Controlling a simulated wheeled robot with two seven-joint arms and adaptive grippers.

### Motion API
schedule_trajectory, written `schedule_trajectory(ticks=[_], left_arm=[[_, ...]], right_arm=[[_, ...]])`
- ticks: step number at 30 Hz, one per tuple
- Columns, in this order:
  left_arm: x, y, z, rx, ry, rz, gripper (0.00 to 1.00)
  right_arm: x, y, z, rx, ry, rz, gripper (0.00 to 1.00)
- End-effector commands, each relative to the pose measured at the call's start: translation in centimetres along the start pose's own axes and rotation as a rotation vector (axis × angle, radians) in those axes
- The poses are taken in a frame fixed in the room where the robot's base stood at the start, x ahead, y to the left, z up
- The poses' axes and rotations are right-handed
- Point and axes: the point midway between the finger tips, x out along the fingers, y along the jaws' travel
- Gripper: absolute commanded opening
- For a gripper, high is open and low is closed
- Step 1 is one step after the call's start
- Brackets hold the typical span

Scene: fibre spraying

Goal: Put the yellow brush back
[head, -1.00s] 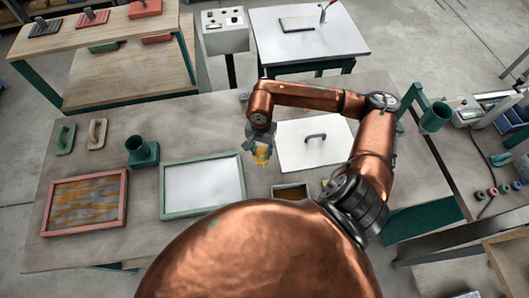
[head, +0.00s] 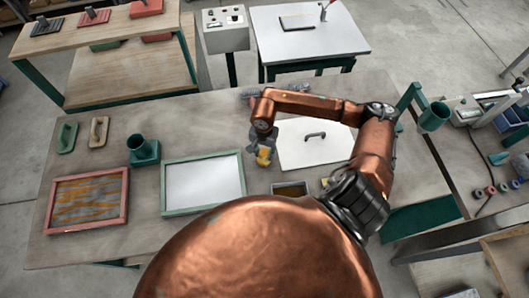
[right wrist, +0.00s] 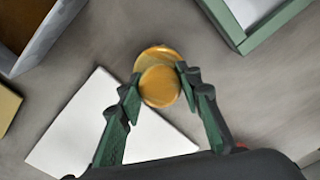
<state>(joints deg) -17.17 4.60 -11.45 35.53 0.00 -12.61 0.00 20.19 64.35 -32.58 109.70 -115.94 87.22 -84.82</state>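My right gripper (head: 263,146) is shut on the yellow brush (head: 264,158), over the grey table just left of the white lidded panel. In the right wrist view the fingers of the gripper (right wrist: 158,88) stand on both sides of the brush, whose round yellow end (right wrist: 160,86) faces the camera. I cannot tell how high the brush is above the table. No empty holder for the brush can be made out. My left gripper is not in view.
A white panel with a dark handle (head: 341,150) lies right of the gripper. A small open box (head: 291,183) sits in front. A green-framed screen (head: 165,202), a red-framed panel (head: 125,180) and a green cup stand (head: 146,161) are on the left. Grey items (head: 247,92) lie behind the arm.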

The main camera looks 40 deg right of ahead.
Motion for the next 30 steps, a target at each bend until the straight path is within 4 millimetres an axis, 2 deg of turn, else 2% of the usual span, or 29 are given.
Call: schedule_trajectory(ticks=[6, 17, 20, 30], left_arm=[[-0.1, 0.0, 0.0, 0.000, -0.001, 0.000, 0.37], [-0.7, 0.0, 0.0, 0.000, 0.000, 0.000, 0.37], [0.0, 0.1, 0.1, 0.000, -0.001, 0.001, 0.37], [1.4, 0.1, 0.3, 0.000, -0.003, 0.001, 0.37]], right_arm=[[0.0, 0.0, 0.0, 0.000, 0.000, 0.001, 0.49], [-0.5, 0.0, 0.1, 0.000, -0.001, 0.001, 0.49], [-1.7, 0.0, -0.1, 0.000, 0.004, -0.002, 0.49], [-8.8, -0.1, -0.1, 0.000, 0.004, -0.001, 0.49]])
